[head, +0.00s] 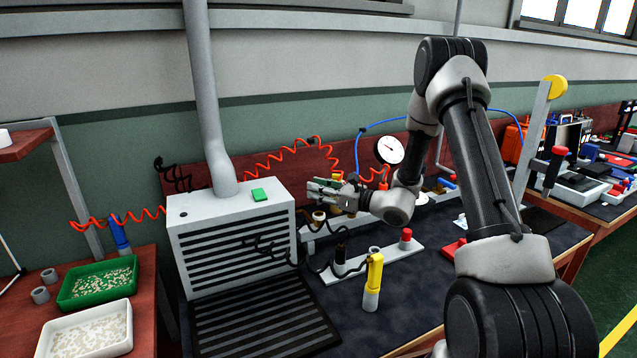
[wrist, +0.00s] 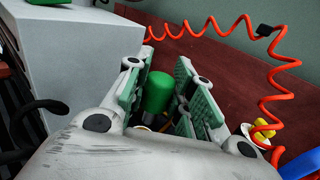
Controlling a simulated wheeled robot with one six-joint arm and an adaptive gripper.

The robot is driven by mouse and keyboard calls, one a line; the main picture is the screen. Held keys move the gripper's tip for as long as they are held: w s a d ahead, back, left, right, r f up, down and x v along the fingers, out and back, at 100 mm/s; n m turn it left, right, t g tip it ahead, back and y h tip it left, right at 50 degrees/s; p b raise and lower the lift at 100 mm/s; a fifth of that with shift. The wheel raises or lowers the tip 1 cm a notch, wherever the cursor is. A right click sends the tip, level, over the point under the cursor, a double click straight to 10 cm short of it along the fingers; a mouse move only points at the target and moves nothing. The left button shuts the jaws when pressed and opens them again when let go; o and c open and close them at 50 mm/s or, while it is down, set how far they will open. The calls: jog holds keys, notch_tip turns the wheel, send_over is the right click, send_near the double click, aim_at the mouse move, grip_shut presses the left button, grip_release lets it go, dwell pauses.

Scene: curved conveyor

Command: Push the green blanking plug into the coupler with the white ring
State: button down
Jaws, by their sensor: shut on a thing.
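My gripper (head: 322,190) is at the back of the bench, just right of the grey louvred box. In the wrist view my gripper (wrist: 160,85) has its two green-padded fingers on either side of the green blanking plug (wrist: 158,92), shut on it. The plug's rounded green head points up between the fingers; its lower end is mostly hidden by my gripper. A small brass-coloured fitting (head: 319,216) stands just below my gripper in the head view. I cannot tell whether the plug touches any coupler, and no white-ringed coupler can be made out for certain.
The grey louvred box (head: 230,230) stands close left of my gripper. A coiled red hose (wrist: 275,75) and a pressure gauge (head: 390,150) are behind. A white rail (head: 395,262) with fittings and a yellow-topped bottle (head: 373,278) stand in front.

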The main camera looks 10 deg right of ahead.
aim_at(319, 204)
jog(key=shift+f, duration=0.9)
jog(key=shift+f, duration=1.95)
dwell(0.5)
jog(key=c, duration=1.1)
grip_release()
jog(key=shift+c, duration=0.2)
jog(key=v, duration=1.2)
